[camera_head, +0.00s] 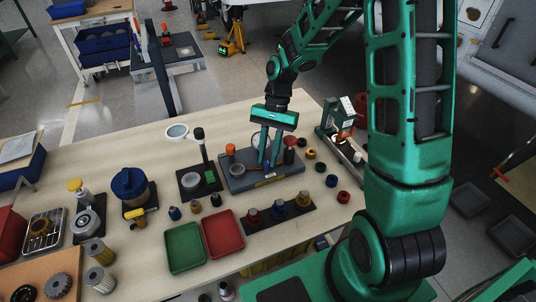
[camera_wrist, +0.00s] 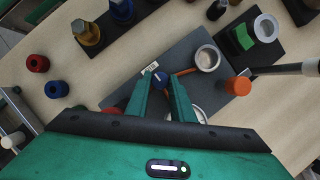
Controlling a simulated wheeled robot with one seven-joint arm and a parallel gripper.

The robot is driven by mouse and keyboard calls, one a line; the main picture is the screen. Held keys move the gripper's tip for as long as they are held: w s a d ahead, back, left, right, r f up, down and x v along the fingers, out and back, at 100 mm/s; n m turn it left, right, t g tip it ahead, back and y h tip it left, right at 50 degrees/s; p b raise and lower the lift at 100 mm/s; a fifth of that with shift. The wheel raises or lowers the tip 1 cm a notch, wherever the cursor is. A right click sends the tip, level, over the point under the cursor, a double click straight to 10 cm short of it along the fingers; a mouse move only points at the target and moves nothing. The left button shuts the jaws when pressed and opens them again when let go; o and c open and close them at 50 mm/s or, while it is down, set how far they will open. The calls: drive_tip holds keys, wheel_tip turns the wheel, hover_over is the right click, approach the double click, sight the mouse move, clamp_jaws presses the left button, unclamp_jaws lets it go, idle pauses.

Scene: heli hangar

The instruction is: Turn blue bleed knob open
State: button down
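The bleed fixture is a grey block (camera_head: 285,176) on the bench, with an orange cap (camera_head: 230,149) at its left end and a dark red-brown part at its right. The blue knob (camera_wrist: 160,78) shows in the wrist view just beyond my fingertips, beside a small white label. My gripper (camera_head: 268,164) points down over the middle of the block. In the wrist view my gripper (camera_wrist: 164,80) has its two fingers apart, with the knob in line with the gap and partly hidden by the left finger. Contact cannot be told. In the head view the fingers hide the knob.
A black stand with an upright post (camera_head: 205,160) is close left of the block. A dark strip with red, blue and tan knobs (camera_head: 278,213) lies in front. Loose coloured caps (camera_head: 320,167) and a green-framed device (camera_head: 340,125) are to the right. Green and red trays (camera_head: 184,247) sit front left.

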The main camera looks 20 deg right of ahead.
drive_tip(key=shift+d, duration=0.1)
drive_tip(key=shift+n, duration=0.3)
drive_tip(key=n, duration=0.1)
drive_tip(key=n+h, duration=0.1)
drive_tip(key=n, duration=0.1)
drive_tip(key=shift+w+a+n+g, duration=0.15)
drive_tip(key=shift+a+n+g, duration=0.15)
drive_tip(key=shift+n+g, duration=0.1)
drive_tip(key=n+h, duration=0.2)
drive_tip(key=n, duration=0.2)
drive_tip(key=shift+a, duration=0.15)
drive_tip(key=n+h, duration=0.1)
drive_tip(key=n, duration=0.4)
drive_tip(key=shift+a+h, duration=0.15)
drive_tip(key=shift+h, duration=0.25)
drive_tip(key=shift+n+t+h, duration=0.4)
drive_tip(key=shift+n+h, duration=0.4)
drive_tip(key=shift+n, duration=1.4)
